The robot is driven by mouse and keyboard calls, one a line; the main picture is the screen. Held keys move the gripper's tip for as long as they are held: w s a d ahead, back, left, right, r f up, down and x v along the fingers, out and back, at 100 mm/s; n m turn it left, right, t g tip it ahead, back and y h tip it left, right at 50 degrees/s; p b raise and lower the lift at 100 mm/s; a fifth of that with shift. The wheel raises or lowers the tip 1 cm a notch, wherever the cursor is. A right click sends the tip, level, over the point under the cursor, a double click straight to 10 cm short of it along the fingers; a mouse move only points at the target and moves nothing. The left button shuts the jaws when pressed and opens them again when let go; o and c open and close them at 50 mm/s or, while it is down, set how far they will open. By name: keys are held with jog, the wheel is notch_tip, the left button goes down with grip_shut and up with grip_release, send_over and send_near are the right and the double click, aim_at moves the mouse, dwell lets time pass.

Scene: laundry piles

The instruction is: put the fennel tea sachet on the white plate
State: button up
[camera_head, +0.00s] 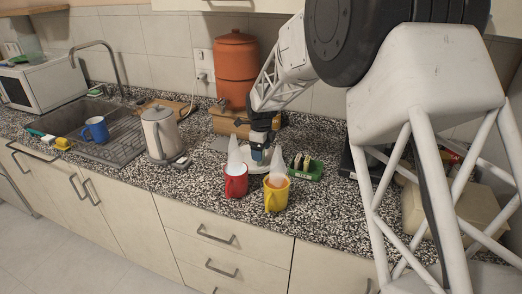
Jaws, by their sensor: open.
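My gripper (258,154) points down above the counter, behind the two mugs. It is open, but its fingertips are small here, and I cannot tell whether they touch anything. The white plate (255,169) shows partly beneath it, between and behind a red mug (236,186) and a yellow mug (276,195). A small green box (306,174) with pale upright packets stands to the right of the plate. I cannot read any label, so I cannot tell which packet is the fennel tea sachet.
Whitish translucent plumes rise from both mugs, close to my gripper. An orange container (236,70) stands behind. A kettle (160,133), a sink with a blue mug (96,130) and a microwave (38,82) are left. A beige box (450,212) is right. Speckled counter (195,190) is free in front.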

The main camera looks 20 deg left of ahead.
aim_at(263, 163)
jog(key=shift+r, duration=0.1)
notch_tip(263, 163, up, 12)
dwell(0.7)
jog(key=shift+d+r, duration=0.1)
dwell(0.7)
jog(key=s+d+r+n, duration=0.3)
jog(key=s+d+r, duration=0.15)
jog(key=d, duration=0.55)
jog(key=s+d+r+n+t, duration=0.1)
jog(key=s+d+r+n, duration=0.2)
jog(key=s+d, duration=0.5)
jog(key=s+d+r+n, duration=0.2)
jog(key=s+d+r, duration=0.1)
jog(key=d, duration=1)
jog(key=s+d+f+n, duration=0.2)
jog(key=s+d, duration=0.4)
jog(key=s, duration=0.3)
jog(key=s+d+f+n+t, duration=0.1)
jog(key=s+d+n, duration=0.3)
jog(key=s, duration=0.5)
jog(key=s+d+f+n, duration=0.3)
jog(key=s+d, duration=0.5)
jog(key=s, duration=0.2)
jog(key=shift+n+t, duration=0.3)
jog(key=shift+n, duration=0.1)
